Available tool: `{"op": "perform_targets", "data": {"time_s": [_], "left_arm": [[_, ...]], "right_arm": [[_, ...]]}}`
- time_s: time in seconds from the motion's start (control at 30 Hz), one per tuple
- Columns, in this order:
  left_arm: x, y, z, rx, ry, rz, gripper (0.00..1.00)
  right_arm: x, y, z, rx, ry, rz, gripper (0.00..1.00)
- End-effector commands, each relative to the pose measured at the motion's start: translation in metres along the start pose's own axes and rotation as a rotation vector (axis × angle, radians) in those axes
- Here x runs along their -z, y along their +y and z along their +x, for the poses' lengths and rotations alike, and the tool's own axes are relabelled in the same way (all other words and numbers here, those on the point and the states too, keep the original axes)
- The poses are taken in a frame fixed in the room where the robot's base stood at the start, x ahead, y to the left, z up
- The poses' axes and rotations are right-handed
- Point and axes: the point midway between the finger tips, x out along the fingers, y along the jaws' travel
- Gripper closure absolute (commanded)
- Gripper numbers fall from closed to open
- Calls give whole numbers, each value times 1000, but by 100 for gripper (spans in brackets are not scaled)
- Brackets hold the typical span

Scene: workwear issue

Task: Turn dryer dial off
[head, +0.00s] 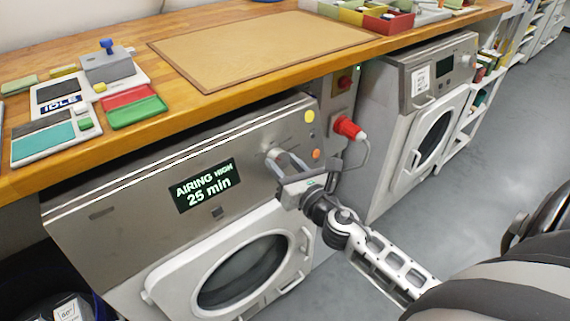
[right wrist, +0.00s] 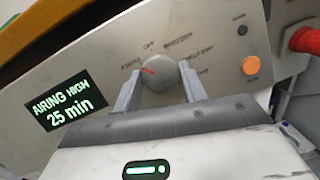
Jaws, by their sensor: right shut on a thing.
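The dryer (head: 120,205) stands under the wooden counter. Its display (head: 207,186) reads AIRING HIGH, 25 min, and it also shows in the right wrist view (right wrist: 60,101). The round grey dial (right wrist: 158,70) is on the panel, with a red pointer mark aimed to the left. Small labels surround the dial; the top one looks like OFF. My right gripper (head: 283,163) is shut on the dial, one finger on each side of it, as the right wrist view (right wrist: 160,84) shows. The dial is partly hidden by the fingers in the head view. My left gripper is not in view.
An orange button (right wrist: 250,65) sits right of the dial, and a yellow spot (head: 309,116) is above it. A red plug (head: 348,128) with a cable juts out beside the dryer. A second machine (head: 412,100) stands to the right. Grey floor (head: 480,190) is clear.

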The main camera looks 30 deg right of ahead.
Motion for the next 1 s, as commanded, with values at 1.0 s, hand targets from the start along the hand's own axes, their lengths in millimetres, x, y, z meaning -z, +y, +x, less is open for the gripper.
{"op": "perform_targets", "data": {"time_s": [1.0], "left_arm": [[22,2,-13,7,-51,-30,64]], "right_arm": [[-4,4,0,220,40,647,81]]}}
